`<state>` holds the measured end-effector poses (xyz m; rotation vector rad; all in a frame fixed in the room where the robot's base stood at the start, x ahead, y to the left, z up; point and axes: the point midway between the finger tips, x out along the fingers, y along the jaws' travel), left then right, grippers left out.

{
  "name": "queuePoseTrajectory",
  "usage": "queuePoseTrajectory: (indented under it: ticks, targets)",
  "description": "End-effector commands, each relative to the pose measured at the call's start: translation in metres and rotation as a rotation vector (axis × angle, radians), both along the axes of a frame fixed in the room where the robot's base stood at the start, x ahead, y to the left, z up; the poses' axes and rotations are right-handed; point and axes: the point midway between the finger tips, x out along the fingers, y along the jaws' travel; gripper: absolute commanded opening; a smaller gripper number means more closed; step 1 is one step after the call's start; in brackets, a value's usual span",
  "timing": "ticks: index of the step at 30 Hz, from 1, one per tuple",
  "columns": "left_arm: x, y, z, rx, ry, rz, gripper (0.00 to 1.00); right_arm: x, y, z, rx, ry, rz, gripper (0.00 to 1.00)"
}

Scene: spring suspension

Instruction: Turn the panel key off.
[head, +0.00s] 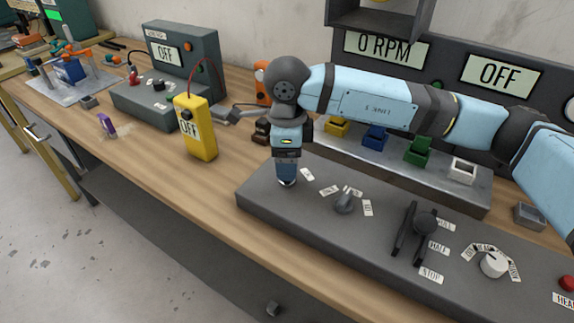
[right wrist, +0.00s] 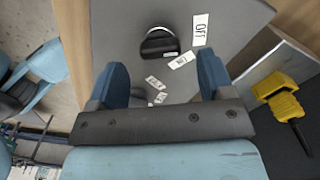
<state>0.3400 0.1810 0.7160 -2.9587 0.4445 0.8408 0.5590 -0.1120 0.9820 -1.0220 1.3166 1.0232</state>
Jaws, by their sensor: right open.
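In the right wrist view the key (right wrist: 160,43) is a dark round piece with a raised bar, beyond the fingertips. Which label the key points to is not clear. My left gripper is not in view.
A lever (head: 412,232) and a white dial (head: 494,263) sit right of the key. Behind are coloured bins (head: 418,150) and a display reading OFF (head: 500,74). A yellow meter (head: 196,128) stands left. Bare wooden bench (head: 195,190) lies left of the console.

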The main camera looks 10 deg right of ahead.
Motion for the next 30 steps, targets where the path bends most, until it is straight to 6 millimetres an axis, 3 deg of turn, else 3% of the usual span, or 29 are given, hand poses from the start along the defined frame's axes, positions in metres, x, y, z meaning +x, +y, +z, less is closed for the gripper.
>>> queuePoseTrajectory:
  ticks: [6,12,18,30]
  targets:
    - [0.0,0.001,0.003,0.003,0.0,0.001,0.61,0.0,0.0,0.054,0.0,-0.004,0.002,0.74]
    - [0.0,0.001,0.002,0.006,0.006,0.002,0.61,0.0,0.0,0.089,0.0,-0.002,0.001,0.74]
    - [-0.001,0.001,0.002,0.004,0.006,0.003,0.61,0.0,0.0,0.103,0.0,-0.001,0.0,0.74]
    - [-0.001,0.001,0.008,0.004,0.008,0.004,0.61,0.0,0.0,0.111,0.0,-0.001,0.001,0.74]
